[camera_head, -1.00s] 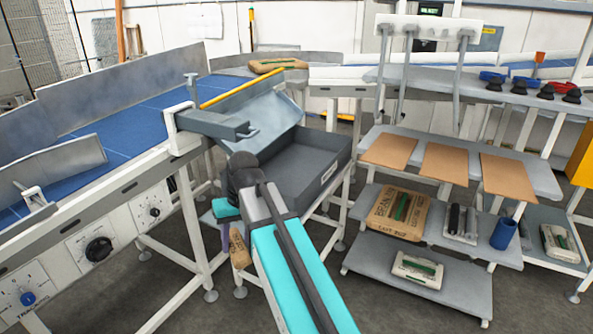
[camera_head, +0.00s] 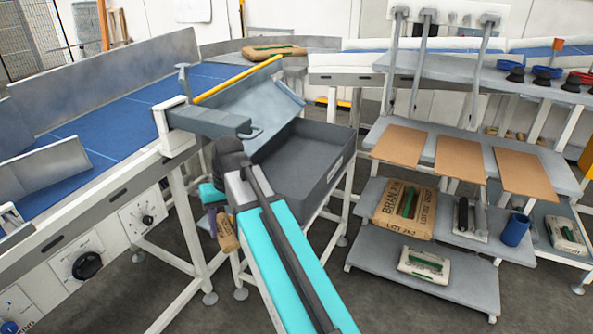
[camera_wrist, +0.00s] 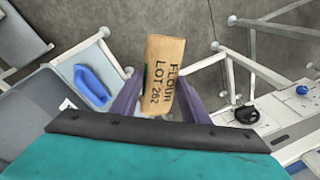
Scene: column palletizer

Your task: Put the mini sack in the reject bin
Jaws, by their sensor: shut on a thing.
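The mini sack (camera_wrist: 165,75) is a small brown sack printed "FLOUR LOT 282" in the wrist view. My gripper (camera_wrist: 159,103) is shut on it, with a purple finger on each side. In the head view the sack (camera_head: 227,232) hangs below my teal arm, left of the bin, and my gripper (camera_head: 213,222) is partly hidden by the arm. The likely reject bin (camera_head: 325,179) is a dark grey open box on a frame, below a tilted grey flap (camera_head: 272,117). My arm covers part of its near left side. The sack is outside it.
A blue conveyor (camera_head: 120,122) with side guards runs along the left. A shelf rack (camera_head: 440,270) with sacks and cardboard sheets stands at right. Another sack (camera_head: 274,51) lies on the far conveyor.

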